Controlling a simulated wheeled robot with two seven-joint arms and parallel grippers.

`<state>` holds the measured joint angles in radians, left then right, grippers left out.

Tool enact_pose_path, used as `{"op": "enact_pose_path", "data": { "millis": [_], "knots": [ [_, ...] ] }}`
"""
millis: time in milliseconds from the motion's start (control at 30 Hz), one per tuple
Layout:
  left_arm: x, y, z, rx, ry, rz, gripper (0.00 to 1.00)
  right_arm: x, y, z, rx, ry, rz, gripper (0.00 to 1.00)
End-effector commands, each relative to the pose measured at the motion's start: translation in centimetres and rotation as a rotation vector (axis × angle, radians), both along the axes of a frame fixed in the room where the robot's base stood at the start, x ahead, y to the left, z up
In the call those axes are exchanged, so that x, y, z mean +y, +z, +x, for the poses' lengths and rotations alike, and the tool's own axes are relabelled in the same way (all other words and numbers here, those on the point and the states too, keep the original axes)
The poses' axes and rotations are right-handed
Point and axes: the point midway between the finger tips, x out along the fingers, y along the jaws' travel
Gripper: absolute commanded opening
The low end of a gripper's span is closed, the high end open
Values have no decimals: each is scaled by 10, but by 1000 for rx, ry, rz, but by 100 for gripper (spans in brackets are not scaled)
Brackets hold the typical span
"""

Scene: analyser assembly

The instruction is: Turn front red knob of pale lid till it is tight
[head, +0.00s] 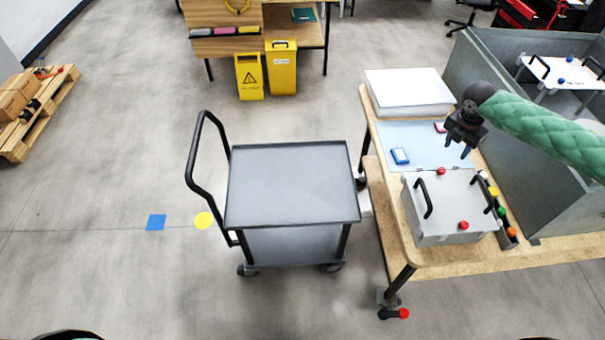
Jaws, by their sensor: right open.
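The pale lid (447,198) is on a grey box on the wooden table at the right, with a black handle on each side. Its front red knob (463,225) shows near the lid's front edge and nothing touches it. A second red knob (441,171) sits at the lid's back edge. My right gripper (457,150) is open and empty, its fingers pointing down above the back edge of the lid, behind the front knob. My left gripper is out of view.
A rack of coloured knobs (507,228) stands right of the box. A blue object (400,156) lies on the pale blue mat (425,136). A white case (408,91) stands behind. A grey cart (292,185) is left of the table; grey panels (500,70) stand at right.

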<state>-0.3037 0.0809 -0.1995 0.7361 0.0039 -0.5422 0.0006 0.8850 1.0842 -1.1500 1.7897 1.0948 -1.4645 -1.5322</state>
Motion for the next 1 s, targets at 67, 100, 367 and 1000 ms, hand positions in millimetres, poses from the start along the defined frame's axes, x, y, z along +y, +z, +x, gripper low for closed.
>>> {"op": "enact_pose_path", "data": {
  "millis": [67, 100, 367, 1000],
  "knots": [
    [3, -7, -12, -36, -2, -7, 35, 0, -7, -4, 45, 135, 27, 45],
    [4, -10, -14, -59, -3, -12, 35, 1, -9, -5, 64, 210, 41, 45],
    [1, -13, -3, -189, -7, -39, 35, 9, -12, -8, 105, 624, 90, 45],
    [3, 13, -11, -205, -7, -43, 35, 11, -61, -9, 114, 785, 87, 45]
  ]
}}
